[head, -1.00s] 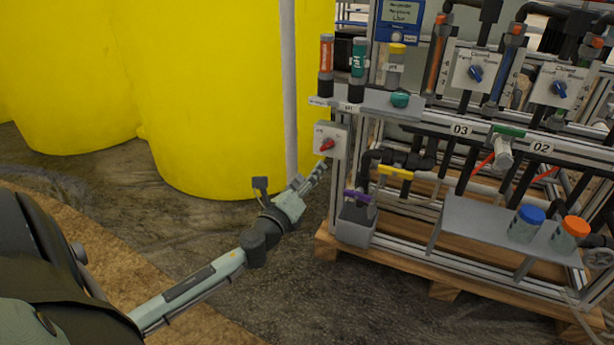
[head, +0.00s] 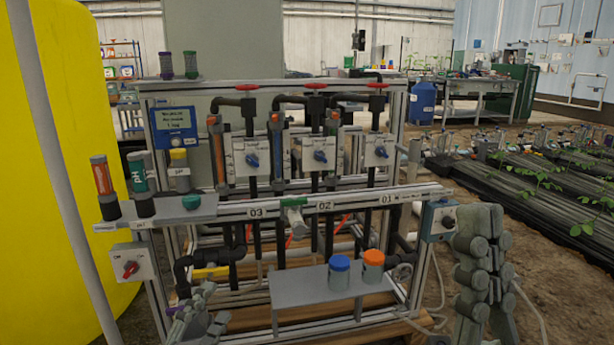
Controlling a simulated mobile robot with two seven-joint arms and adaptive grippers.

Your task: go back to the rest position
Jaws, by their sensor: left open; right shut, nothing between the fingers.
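My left gripper (head: 207,308) is at the bottom of the head view, left of centre, cut off by the lower edge. Its fingers are apart and nothing shows between them. It appears in front of the skid's lower left part, below the grey switch box with a red knob (head: 130,268). My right gripper (head: 482,235) is at the lower right, pointing up, with its fingers together and empty. It appears just right of the blue-grey box (head: 438,221) at the skid's right end. The distance between them cannot be told.
The skid's frame (head: 380,205) fills the middle, with blue-knobbed valves. A grey shelf (head: 300,292) carries a blue-capped jar (head: 339,273) and an orange-capped jar (head: 372,268). A yellow tank (head: 60,200) stands left. Plant rows and open floor lie right.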

